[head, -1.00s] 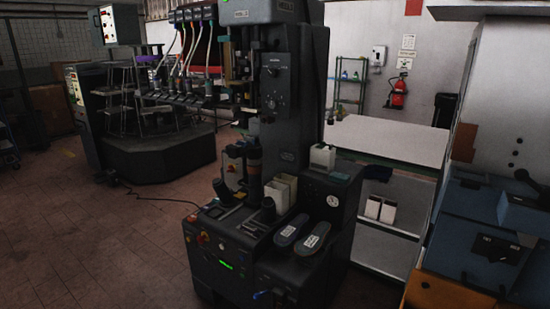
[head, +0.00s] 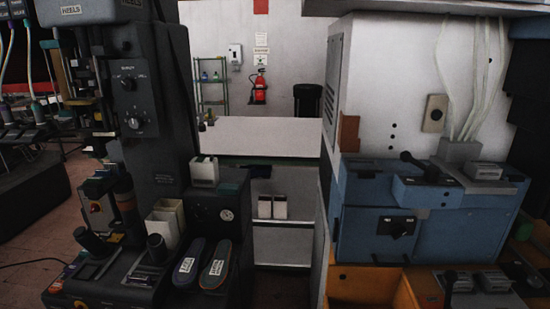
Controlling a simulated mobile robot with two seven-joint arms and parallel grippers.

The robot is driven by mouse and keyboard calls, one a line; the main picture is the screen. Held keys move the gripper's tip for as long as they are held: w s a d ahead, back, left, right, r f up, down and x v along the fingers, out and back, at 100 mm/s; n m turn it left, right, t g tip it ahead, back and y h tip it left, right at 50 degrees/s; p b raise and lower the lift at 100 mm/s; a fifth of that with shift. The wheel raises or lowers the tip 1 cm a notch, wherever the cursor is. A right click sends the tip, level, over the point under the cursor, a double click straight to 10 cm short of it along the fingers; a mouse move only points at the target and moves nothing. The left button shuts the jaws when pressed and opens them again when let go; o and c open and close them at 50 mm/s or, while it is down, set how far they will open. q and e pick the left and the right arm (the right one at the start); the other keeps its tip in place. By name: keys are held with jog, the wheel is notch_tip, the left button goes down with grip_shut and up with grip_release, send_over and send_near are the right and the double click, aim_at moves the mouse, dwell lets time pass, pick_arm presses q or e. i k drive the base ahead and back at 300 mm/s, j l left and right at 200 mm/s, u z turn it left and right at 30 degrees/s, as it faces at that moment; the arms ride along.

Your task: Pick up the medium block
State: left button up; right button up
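I cannot make out any thing that is clearly the medium block. Neither of my grippers is in the head view. The dark heel press (head: 150,155) stands at the left, with "HEELS" on a label at its top. A white box-shaped container (head: 205,170) sits on the press's ledge. Pale open bins (head: 166,222) stand below it to the left. Two dark insoles with white labels lie side by side on the front of the press, a left one (head: 187,264) and a right one (head: 216,266).
Two small pale boxes (head: 272,207) stand on a shelf under the white counter (head: 262,134). A blue machine (head: 385,237) with levers and orange bins (head: 368,287) fills the right side. A fire extinguisher (head: 258,88) hangs on the back wall.

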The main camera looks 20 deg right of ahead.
aim_at(477, 170)
jog(key=i+j+z, duration=0.1)
jog(key=z, duration=0.25)
jog(key=i+j+z, duration=0.15)
jog(key=z, duration=0.2)
jog(key=i+j+z, duration=0.1)
jog(key=j+z, duration=0.25)
jog(key=l, duration=0.1)
